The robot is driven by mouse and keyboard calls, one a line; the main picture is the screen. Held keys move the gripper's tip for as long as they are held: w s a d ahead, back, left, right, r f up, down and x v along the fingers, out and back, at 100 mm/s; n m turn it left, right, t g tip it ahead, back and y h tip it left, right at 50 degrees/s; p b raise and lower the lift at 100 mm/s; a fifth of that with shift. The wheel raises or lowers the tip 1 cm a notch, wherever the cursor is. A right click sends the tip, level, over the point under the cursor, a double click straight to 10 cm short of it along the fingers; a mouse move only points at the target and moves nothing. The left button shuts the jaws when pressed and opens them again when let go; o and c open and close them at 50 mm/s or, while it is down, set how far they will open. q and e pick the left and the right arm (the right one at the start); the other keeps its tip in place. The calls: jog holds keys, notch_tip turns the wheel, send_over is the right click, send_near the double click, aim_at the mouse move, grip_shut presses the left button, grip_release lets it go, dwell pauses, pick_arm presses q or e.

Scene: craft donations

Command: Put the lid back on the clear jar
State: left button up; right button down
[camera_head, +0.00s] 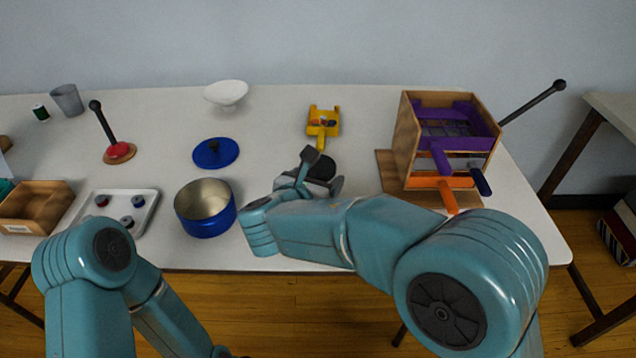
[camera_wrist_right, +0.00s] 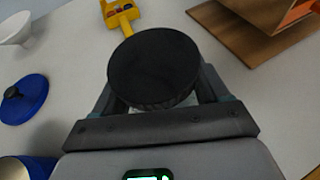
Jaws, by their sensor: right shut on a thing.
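My right gripper (camera_head: 312,168) is over the table, right of the blue pot. In the right wrist view the gripper (camera_wrist_right: 156,85) is shut on a round black lid (camera_wrist_right: 155,65), with a finger on each side. The lid's dark top also shows in the head view (camera_head: 322,166), partly behind the gripper. A pale patch shows just under the lid's edge. It may be the clear jar, but the lid and fingers hide most of it. I cannot tell whether the lid rests on a jar. My left arm is at the lower left; its gripper is out of the picture.
A blue pot (camera_head: 206,222) stands open at the front, with a blue lid (camera_head: 216,153) behind it. A tray (camera_head: 146,213) is left. A wooden rack (camera_head: 407,140) stands right. A yellow-handled item (camera_head: 323,128) and a white bowl (camera_head: 227,94) are behind.

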jog(key=shift+f, duration=0.1)
jog(key=shift+f, duration=0.15)
grip_release()
jog(key=shift+r, duration=0.25)
jog(key=shift+s, duration=0.1)
